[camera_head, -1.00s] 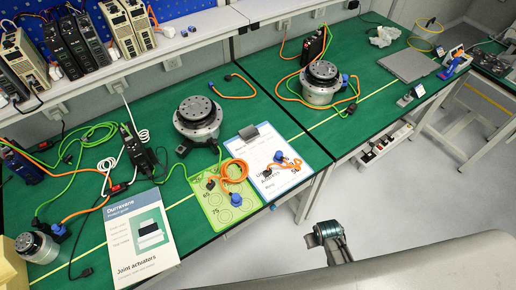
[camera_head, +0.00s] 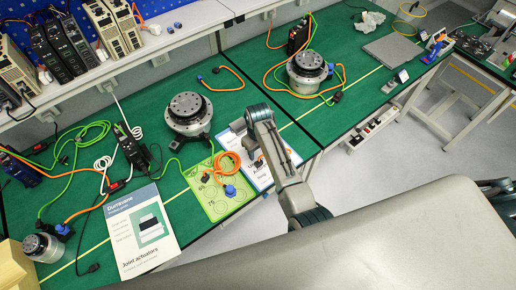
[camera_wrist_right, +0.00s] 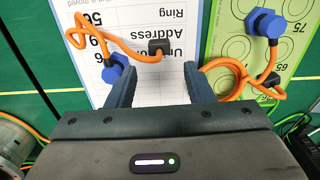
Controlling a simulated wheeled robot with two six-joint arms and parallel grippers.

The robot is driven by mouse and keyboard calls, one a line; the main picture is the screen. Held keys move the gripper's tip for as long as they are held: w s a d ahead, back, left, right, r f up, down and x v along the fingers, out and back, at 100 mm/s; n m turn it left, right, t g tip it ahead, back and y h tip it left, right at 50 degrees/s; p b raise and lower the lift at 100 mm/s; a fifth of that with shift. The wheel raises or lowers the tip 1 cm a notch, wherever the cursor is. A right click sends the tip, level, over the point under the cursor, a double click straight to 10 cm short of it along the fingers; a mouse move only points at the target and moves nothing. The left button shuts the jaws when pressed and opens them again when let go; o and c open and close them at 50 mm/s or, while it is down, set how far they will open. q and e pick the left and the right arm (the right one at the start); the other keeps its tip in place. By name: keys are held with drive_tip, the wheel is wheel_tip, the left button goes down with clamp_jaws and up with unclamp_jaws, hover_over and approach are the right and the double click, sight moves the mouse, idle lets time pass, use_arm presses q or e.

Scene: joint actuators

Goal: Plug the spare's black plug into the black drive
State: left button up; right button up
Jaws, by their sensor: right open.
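My right gripper (camera_wrist_right: 160,78) is open and empty above a white printed sheet (camera_wrist_right: 150,18). An orange cable on this sheet has a black plug (camera_wrist_right: 157,46), seen between and beyond my fingertips, and a blue plug (camera_wrist_right: 115,72) by the left finger. A second orange cable (camera_head: 224,164) lies coiled on the green card (camera_head: 205,200), with a blue plug (camera_head: 230,190). I cannot tell which cable is the spare. A black drive (camera_head: 135,150) stands on the left bench; another black unit (camera_head: 298,35) stands farther back. My left gripper is out of view.
A round actuator (camera_head: 188,112) stands behind the cards; another (camera_head: 305,72) stands on the farther bench. The product guide (camera_head: 140,235) lies at the front. More drives (camera_head: 70,45) stand on the shelf. Green mat is bare around the loose orange cable (camera_head: 222,78).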

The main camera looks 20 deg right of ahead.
sight(259, 162)
wheel_tip(259, 162, down, 7)
drive_tip(key=shift+r+b, duration=0.2)
drive_tip(key=shift+b, duration=0.4)
drive_tip(key=shift+f, duration=0.6)
clamp_jaws()
drive_tip(key=shift+r+p, duration=0.7)
drive_tip(key=shift+r, duration=1.85)
